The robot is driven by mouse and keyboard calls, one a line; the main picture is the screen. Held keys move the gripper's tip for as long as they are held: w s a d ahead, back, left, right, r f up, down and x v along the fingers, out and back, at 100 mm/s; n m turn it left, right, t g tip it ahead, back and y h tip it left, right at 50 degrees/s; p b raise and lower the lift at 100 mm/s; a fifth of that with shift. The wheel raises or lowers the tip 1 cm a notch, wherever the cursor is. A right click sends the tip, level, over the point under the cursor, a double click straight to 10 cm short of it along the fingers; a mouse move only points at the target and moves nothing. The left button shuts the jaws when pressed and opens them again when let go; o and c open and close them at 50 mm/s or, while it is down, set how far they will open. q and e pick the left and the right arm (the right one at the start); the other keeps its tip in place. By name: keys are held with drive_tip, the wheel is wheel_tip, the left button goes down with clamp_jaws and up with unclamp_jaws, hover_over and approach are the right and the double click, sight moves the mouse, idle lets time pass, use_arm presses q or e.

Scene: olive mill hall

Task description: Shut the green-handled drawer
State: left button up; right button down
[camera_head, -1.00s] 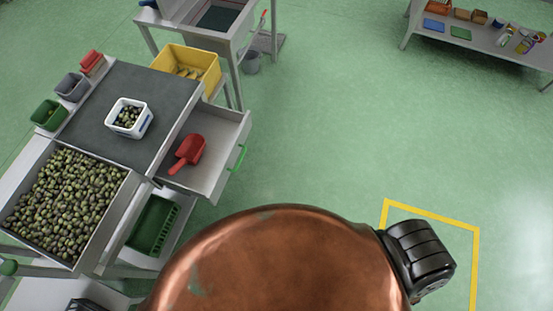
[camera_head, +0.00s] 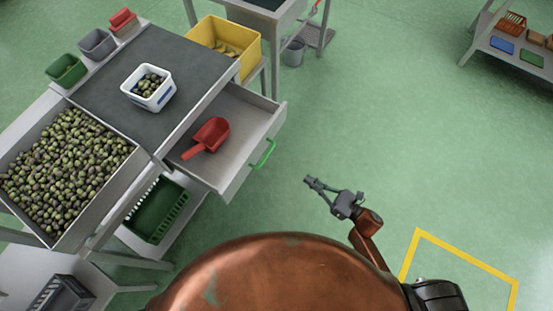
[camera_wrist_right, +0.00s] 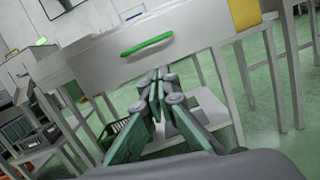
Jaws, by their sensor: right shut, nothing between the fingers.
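The drawer (camera_head: 232,180) is pulled out from the worktable in the head view, with a red scoop (camera_head: 210,136) lying inside it. Its green handle (camera_head: 263,154) is on the front panel; the handle also shows in the right wrist view (camera_wrist_right: 147,45). My right gripper (camera_head: 307,181) is shut and empty, to the right of the drawer front and apart from it. In the right wrist view its fingertips (camera_wrist_right: 158,72) appear just below the handle against the drawer's front. My left gripper is not in view.
The worktable (camera_head: 190,60) carries a white tub (camera_head: 148,104) of olives, and an olive-filled bin (camera_head: 136,158) adjoins it. A green crate (camera_head: 157,212) sits below. A yellow bin (camera_head: 192,34) stands behind the drawer. Open floor (camera_head: 400,120) lies to the right.

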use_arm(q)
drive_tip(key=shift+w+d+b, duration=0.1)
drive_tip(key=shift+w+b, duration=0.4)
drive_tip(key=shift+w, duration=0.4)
use_arm(e)
drive_tip(key=w+a+r+n, duration=0.1)
drive_tip(key=w+a+r, duration=0.1)
drive_tip(key=a, duration=0.4)
drive_tip(key=w+a+r+n+g+y, duration=0.1)
drive_tip(key=w+a+r, duration=0.1)
drive_tip(key=w+a, duration=0.3)
drive_tip(key=shift+w+a, duration=0.15)
drive_tip(key=shift+a, duration=0.55)
drive_tip(key=shift+r, duration=0.1)
